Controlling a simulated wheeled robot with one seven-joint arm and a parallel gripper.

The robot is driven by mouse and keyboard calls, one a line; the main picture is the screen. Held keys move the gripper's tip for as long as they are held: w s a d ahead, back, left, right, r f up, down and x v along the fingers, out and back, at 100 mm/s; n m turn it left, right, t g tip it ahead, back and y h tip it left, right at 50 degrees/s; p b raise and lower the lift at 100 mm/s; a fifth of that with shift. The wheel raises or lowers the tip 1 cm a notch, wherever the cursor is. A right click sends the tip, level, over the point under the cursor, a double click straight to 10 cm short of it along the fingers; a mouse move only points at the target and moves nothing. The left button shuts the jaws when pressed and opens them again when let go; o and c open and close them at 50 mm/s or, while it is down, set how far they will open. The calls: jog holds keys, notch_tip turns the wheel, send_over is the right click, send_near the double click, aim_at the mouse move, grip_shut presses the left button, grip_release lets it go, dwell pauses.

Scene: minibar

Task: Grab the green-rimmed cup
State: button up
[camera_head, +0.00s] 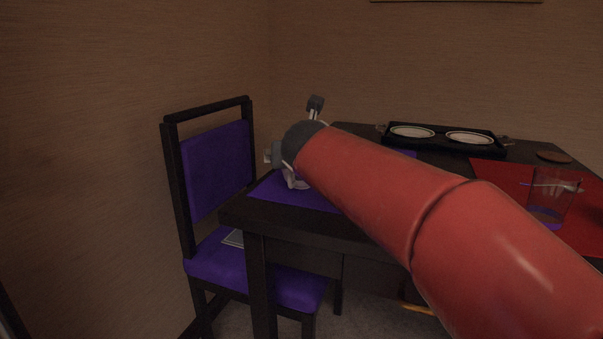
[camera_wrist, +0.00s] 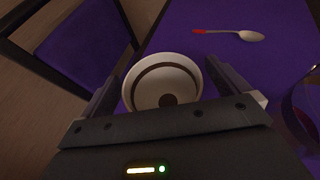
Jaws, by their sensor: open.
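A pale round cup (camera_wrist: 162,84) with a dark ring inside shows in the wrist view, between my fingers; I cannot make out a green rim in this light. In the head view, a pale piece of what looks like this cup (camera_head: 296,181) shows below my wrist, on the purple mat (camera_head: 315,192) near the table's left end; my arm hides the rest. My gripper (camera_wrist: 166,76) is open, with one finger on each side of the cup. I cannot tell whether the fingers touch it. My gripper is partly in view in the head view (camera_head: 293,130).
A spoon with a red end (camera_wrist: 232,34) lies on the purple mat beyond the cup. A purple chair (camera_head: 217,165) stands left of the table. A black tray with plates (camera_head: 444,146), a clear glass (camera_head: 552,190) and a red mat (camera_head: 508,174) are farther right.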

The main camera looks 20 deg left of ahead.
jog(key=c, duration=1.1)
jog(key=shift+o, duration=0.2)
jog(key=shift+r, duration=0.1)
